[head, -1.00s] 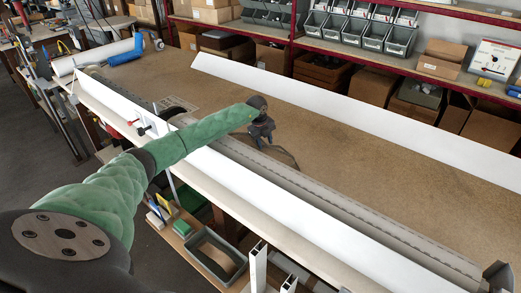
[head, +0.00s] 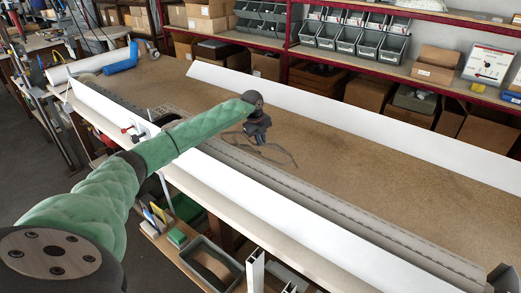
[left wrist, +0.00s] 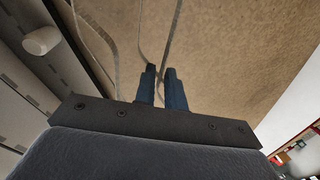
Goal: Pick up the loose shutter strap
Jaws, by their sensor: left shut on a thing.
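The loose shutter strap (head: 284,151) is a thin grey band that bends in a loose curve beside the long grey slatted profile on the bench. My left gripper (head: 257,138) is over the bench near the back edge of that profile. In the left wrist view the fingers (left wrist: 160,70) are close together, and the strap (left wrist: 174,35) runs out from between their tips. Another length of the strap (left wrist: 108,38) shows to the left there. The far ends of the strap are hard to make out. My right gripper is not in view.
The grey slatted profile (head: 330,195) lies along the bench behind a white profile (head: 270,202). Another long white profile (head: 350,108) lies at the back. A blue tool (head: 120,64) lies at the far left.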

